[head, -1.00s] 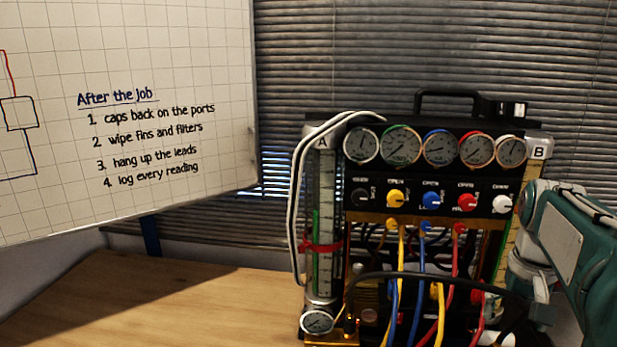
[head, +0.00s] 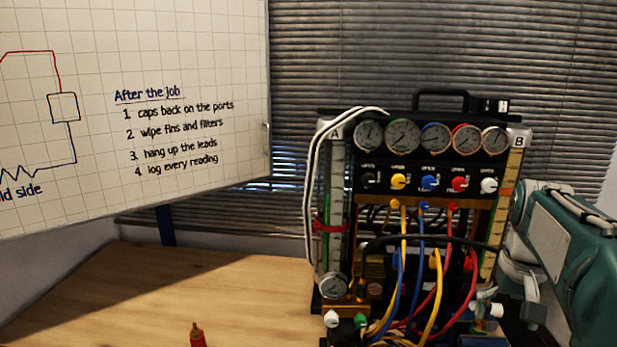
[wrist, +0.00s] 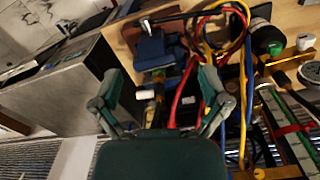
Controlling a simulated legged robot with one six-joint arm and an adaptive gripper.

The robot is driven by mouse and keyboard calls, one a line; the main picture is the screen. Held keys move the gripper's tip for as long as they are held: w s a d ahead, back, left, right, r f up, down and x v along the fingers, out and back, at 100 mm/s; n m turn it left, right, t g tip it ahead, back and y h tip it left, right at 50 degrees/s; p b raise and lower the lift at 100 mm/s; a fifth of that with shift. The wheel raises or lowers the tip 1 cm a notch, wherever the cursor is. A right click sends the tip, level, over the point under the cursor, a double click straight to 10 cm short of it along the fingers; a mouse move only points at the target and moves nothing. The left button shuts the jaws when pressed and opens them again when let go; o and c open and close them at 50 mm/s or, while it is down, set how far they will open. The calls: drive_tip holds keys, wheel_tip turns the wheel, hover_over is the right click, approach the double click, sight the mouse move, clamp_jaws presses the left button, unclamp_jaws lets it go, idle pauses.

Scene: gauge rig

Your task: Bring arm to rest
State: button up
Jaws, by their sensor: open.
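My gripper (wrist: 160,88) is open in the wrist view, its two grey-green fingers spread wide with nothing held between them. Hoses and a small white cap show beyond the gap. In the head view my teal arm comes in from the right edge. My gripper (head: 512,300) hangs low beside the right side of the gauge rig (head: 430,180). I cannot tell whether it touches the rig or the hoses there.
Yellow, blue and red hoses (head: 421,260) hang in front of the rig. The bench left of the rig is mostly clear. A whiteboard (head: 200,50) is at upper left, blinds (head: 350,60) behind.

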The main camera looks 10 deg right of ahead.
drive_tip(key=s+a+f+n+t, duration=0.2)
drive_tip(key=s+a+n, duration=0.1)
drive_tip(key=a, duration=0.7)
drive_tip(key=s+a+f+n+t, duration=0.2)
drive_tip(key=s+a, duration=0.3)
drive_tip(key=a, duration=0.5)
drive_tip(key=shift+s+f+n+t, duration=0.25)
drive_tip(key=shift+f+n+t, duration=0.15)
drive_tip(key=shift+f+t, duration=0.45)
drive_tip(key=shift+a, duration=0.1)
